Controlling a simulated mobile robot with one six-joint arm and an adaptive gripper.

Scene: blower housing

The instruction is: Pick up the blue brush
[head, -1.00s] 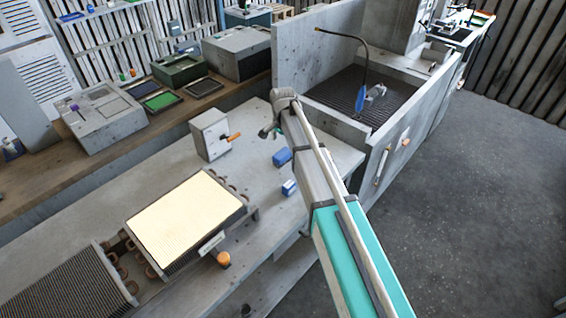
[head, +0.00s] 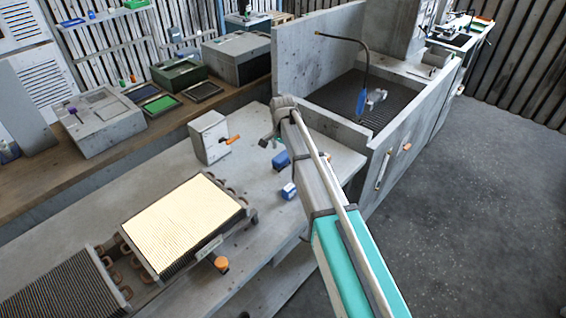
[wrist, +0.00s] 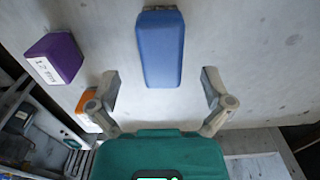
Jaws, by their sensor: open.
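The blue brush (wrist: 160,50) lies on the grey bench top in the wrist view, its long body pointing away from my gripper, with a dark strip at its far end. In the head view a blue piece (head: 281,160), which looks like the brush, lies beside my arm and is partly covered by it. My gripper (wrist: 160,90) is open and empty. Its two fingers stand apart, left and right of the line of the brush's near end. In the head view my gripper (head: 268,141) hangs over the bench close to the blue piece.
A purple block with a white label (wrist: 54,58) and an orange piece (wrist: 87,104) lie left of the brush. A grey box with an orange lever (head: 209,138), a finned coil unit (head: 187,225) and a small blue-white block (head: 289,191) stand nearby. A walled basin (head: 375,150) borders the bench.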

